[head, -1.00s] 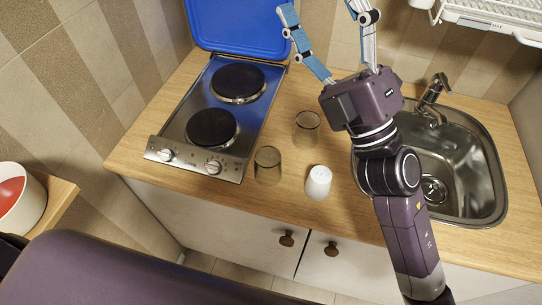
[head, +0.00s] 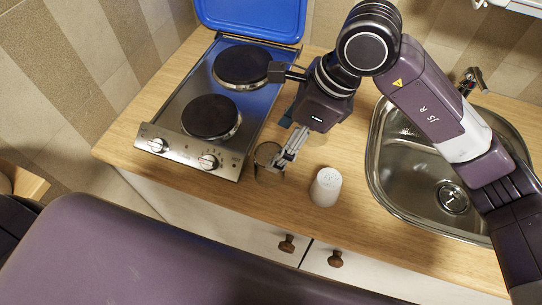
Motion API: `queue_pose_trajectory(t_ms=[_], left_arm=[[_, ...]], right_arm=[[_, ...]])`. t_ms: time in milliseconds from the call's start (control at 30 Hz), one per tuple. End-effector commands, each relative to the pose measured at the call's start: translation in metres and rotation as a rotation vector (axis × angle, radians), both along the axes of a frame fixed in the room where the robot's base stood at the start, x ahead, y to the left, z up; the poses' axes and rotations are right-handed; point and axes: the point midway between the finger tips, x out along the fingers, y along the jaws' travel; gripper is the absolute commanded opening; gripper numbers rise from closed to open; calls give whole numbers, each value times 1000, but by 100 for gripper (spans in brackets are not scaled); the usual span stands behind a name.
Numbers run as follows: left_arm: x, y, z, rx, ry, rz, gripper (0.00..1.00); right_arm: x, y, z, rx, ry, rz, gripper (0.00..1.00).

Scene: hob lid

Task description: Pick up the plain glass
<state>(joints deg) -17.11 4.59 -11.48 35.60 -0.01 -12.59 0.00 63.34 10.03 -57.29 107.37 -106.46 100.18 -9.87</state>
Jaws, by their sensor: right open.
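A brownish see-through glass (head: 265,153) stands upright on the wooden counter beside the hob's front right corner. My right gripper (head: 283,160) is open, pointing down at this glass, with its fingers at the right side of the rim and partly covering it. I cannot tell whether the fingers touch the glass or reach inside it. A second glass, farther back, is almost wholly hidden behind my right gripper. Whether either glass bears a pattern is too small to tell. My left gripper is out of view.
A white shaker (head: 325,187) stands close to the right of the glass. The two-plate hob (head: 190,137) with its raised blue lid (head: 255,18) is on the left. The steel sink (head: 410,190) is on the right. The counter's front edge is near.

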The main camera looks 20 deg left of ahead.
Motion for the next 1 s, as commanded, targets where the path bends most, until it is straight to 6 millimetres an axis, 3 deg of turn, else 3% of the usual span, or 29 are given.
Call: queue_pose_trajectory(t_ms=[500, 800, 1000], left_arm=[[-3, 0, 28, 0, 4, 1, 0], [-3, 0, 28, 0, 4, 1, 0], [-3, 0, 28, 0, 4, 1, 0]], right_arm=[[-9, 20, -58, 4, 7, 2, 69], [-8, 23, -66, 5, 3, 1, 69], [-8, 22, -66, 5, 3, 1, 50]])
